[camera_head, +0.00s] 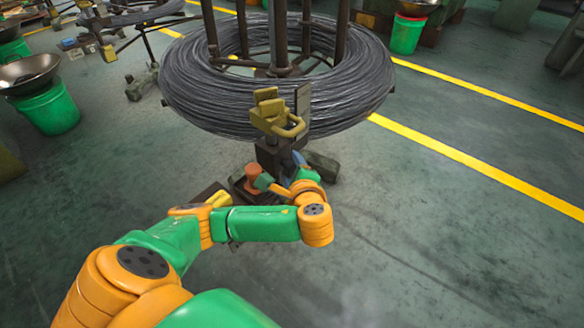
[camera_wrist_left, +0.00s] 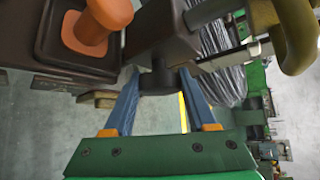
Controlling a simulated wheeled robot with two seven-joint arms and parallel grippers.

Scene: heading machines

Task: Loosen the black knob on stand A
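The black knob (camera_wrist_left: 158,80) is a short dark round piece in the left wrist view, joined to a dark block (camera_wrist_left: 165,35) on the stand. My left gripper (camera_wrist_left: 160,75) has its two blue fingers spread, one on each side of the knob; I cannot tell whether they touch it. In the head view my left gripper (camera_head: 287,168) is low beside the stand's dark block (camera_head: 278,150), below the wire coil, and the knob is hidden. No stand label is readable. My right gripper is in neither view.
A large grey wire coil (camera_head: 200,105) hangs around the stand, with a yellow-brown clamp (camera_head: 270,108) at its front. An orange-brown knob (camera_wrist_left: 97,25) sits close left of the fingers. Green buckets (camera_head: 50,108) stand further off. The floor at right is clear.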

